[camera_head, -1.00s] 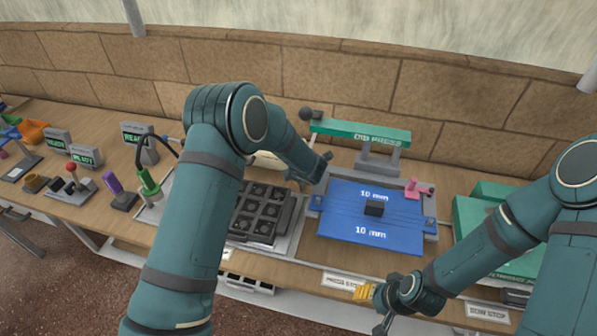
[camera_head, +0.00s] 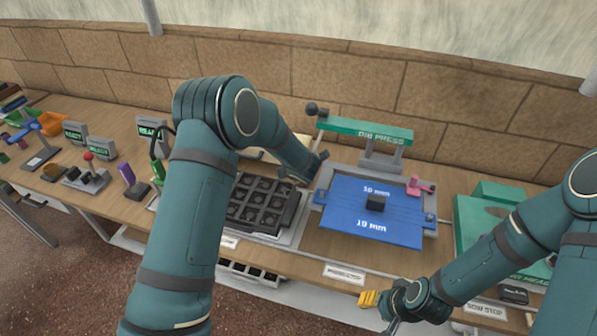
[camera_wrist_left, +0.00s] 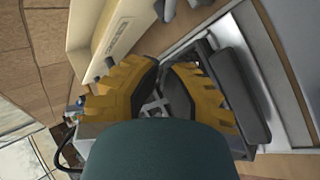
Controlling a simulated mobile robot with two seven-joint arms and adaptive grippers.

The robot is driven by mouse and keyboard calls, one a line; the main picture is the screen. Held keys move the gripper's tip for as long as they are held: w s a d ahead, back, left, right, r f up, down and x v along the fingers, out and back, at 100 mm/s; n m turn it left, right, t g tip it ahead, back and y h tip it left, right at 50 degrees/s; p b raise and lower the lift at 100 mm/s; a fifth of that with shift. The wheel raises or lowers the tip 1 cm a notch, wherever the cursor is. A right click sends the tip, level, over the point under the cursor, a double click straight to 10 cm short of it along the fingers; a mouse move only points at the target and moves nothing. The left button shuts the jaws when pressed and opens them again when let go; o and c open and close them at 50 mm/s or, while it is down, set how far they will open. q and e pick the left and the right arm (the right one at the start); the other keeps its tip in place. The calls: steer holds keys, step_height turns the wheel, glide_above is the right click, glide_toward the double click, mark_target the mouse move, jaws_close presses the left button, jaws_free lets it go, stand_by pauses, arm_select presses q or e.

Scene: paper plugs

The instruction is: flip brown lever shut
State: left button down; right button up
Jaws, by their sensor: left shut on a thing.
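I cannot make out a brown lever in either view. My left gripper (camera_wrist_left: 165,88) shows in the left wrist view as two yellow fingers over a black tray with square pockets (camera_head: 258,205). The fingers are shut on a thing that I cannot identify. A dark rounded bar (camera_wrist_left: 240,95) lies beside the right finger, at the tray's edge. In the head view my left arm reaches down behind the tray, and its fingertips are hidden. My right gripper (camera_head: 369,298) has yellow fingertips at the table's front edge; its opening is unclear.
A cream box (camera_wrist_left: 95,35) stands close beside my left fingers. The press (camera_head: 365,132) with a green beam and a dark ball knob stands behind the blue plate (camera_head: 350,220). Green blocks (camera_head: 480,215) are at right. Small stations with READY screens (camera_head: 150,128) are at left.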

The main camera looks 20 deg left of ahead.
arm_select(q)
steer(key=v, duration=0.8)
steer(key=shift+r, duration=0.45)
steer(key=shift+a, duration=0.15)
